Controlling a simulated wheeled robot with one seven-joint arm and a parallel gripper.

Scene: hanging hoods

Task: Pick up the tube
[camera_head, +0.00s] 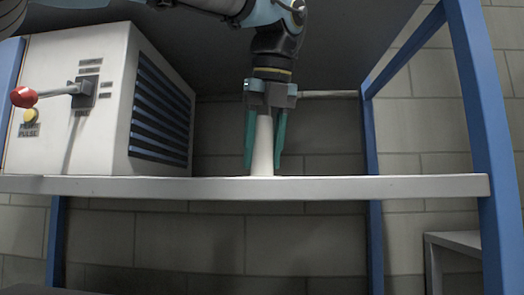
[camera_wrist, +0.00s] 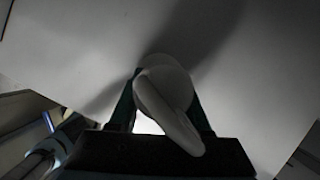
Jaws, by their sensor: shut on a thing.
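The tube (camera_head: 263,148) is a pale, off-white, slim piece standing upright on the shelf, wider at its lower end. My gripper (camera_head: 264,155) points straight down over it, with one teal finger on each side, and is shut on the tube. In the wrist view the tube (camera_wrist: 170,100) shows as a smooth white form between the fingers (camera_wrist: 162,105). Its lower end is at the shelf surface; I cannot tell whether it touches it.
The shelf (camera_head: 330,187) is a light board on a blue frame (camera_head: 480,120). A white machine box (camera_head: 75,100) with side vents and a red-knobbed lever (camera_head: 24,96) stands to the left. A dark hood (camera_head: 345,40) hangs above. The shelf right of the tube is clear.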

